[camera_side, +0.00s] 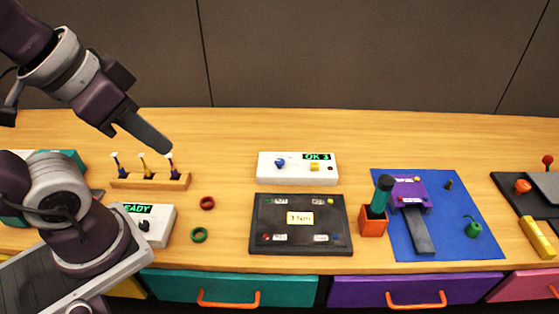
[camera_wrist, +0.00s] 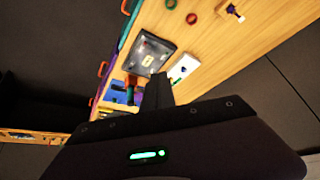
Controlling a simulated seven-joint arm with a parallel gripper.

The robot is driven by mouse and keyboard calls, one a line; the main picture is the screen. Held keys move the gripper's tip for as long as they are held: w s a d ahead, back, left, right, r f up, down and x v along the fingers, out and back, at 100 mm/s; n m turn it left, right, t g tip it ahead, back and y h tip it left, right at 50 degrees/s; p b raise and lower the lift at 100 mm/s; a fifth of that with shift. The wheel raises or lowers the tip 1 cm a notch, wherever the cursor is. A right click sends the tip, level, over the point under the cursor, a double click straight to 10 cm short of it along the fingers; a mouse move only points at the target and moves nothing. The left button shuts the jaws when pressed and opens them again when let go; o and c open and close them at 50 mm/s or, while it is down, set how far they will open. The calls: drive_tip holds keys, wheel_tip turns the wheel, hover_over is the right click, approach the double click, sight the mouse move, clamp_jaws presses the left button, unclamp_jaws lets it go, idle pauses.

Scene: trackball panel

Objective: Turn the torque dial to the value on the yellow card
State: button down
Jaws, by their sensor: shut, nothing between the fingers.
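A white box (camera_side: 297,179) stands at the back middle of the table. It carries a blue dial (camera_side: 280,163), a yellow button (camera_side: 314,167) and a display (camera_side: 317,157) with green text reading "OK 3". In the wrist view the box (camera_wrist: 184,70) lies just beyond my fingers. A pale yellow card (camera_side: 299,218) reading "3 Nm" lies on a dark panel (camera_side: 258,226) in front of the box. My gripper (camera_side: 165,147) is shut and empty, raised above the rack at the left, well apart from the dial. Its fingers show in the wrist view (camera_wrist: 158,90).
A wooden rack (camera_side: 123,182) with several screwdrivers is below my gripper. A second white box (camera_side: 163,215) reads "EADY", partly hidden by my arm. Red (camera_side: 207,203) and green (camera_side: 199,235) rings lie nearby. An orange holder (camera_side: 373,222) and blue mat (camera_side: 463,235) are at the right.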

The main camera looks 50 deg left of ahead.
drive_tip(key=c, duration=1.8)
unclamp_jaws()
drive_tip(key=shift+w, duration=0.1)
drive_tip(key=shift+c, duration=0.2)
drive_tip(key=o, duration=0.7)
drive_tip(key=w+r+n+g+h, duration=0.1)
drive_tip(key=w+n, duration=0.2)
drive_tip(key=w, duration=0.3)
drive_tip(key=shift+w+r+n+g, duration=0.15)
drive_tip(key=shift+n+g, duration=0.15)
drive_tip(key=n+g+y, duration=0.4)
drive_tip(key=n+y, duration=0.1)
drive_tip(key=n, duration=0.9)
hover_over(280, 161)
drive_tip(key=d, duration=0.3)
wheel_tip(280, 161, down, 23)
drive_tip(key=shift+y, duration=0.3)
drive_tip(key=x, duration=0.6)
drive_tip(key=shift+d, duration=0.1)
drive_tip(key=shift+f, duration=0.35)
clamp_jaws()
